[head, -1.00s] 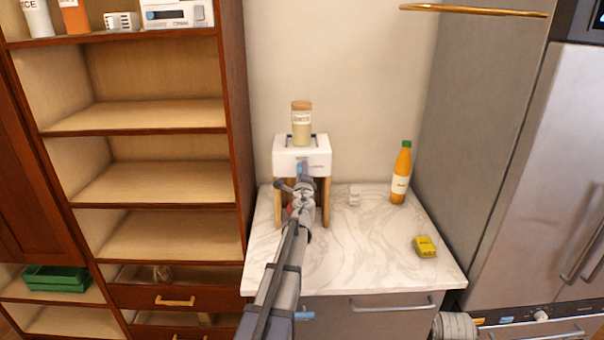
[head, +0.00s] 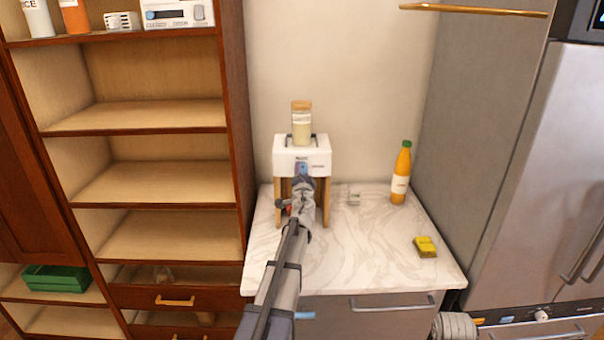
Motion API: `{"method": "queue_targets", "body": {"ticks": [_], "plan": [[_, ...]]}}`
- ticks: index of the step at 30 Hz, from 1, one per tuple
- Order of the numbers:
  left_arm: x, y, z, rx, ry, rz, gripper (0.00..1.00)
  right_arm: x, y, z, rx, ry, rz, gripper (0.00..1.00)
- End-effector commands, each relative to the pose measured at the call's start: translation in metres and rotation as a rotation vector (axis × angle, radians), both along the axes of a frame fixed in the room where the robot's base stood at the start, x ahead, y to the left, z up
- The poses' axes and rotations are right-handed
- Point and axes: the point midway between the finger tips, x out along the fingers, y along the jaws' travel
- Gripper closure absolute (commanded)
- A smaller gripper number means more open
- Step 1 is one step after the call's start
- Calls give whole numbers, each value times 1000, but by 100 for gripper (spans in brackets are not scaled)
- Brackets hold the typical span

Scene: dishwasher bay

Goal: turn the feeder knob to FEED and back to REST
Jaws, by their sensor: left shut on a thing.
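The feeder (head: 285,157) is a white box on wooden legs on the marble counter. A jar (head: 302,126) with a tan lid and pale contents stands on top of it. The blue feeder knob (head: 303,169) sits on its front face, with small lettering beside it that is too small to read surely. My left gripper (head: 303,180) is at the front of the feeder, shut on the knob. The gripper and arm hide the lower part of the knob and some of the space between the legs.
An orange bottle (head: 401,175) with a green cap, a small whitish object (head: 354,198) and a yellow item (head: 425,247) stand on the counter (head: 355,255). Shelving (head: 236,120) rises close on the left, and a steel fridge (head: 535,190) stands on the right. The counter's front middle is clear.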

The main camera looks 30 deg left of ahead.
Motion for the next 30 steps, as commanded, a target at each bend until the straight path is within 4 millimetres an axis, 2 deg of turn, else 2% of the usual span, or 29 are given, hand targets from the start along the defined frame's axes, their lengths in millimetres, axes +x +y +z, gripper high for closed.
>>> {"method": "queue_targets", "body": {"ticks": [12, 30], "plan": [[-1, 0, -1, -173, -106, 1, 100, 0, 0, -1, 0, 0, 0, 0], [-1, -1, -1, -208, -127, 1, 100, 0, 0, -1, 0, 0, 0, 0]]}}
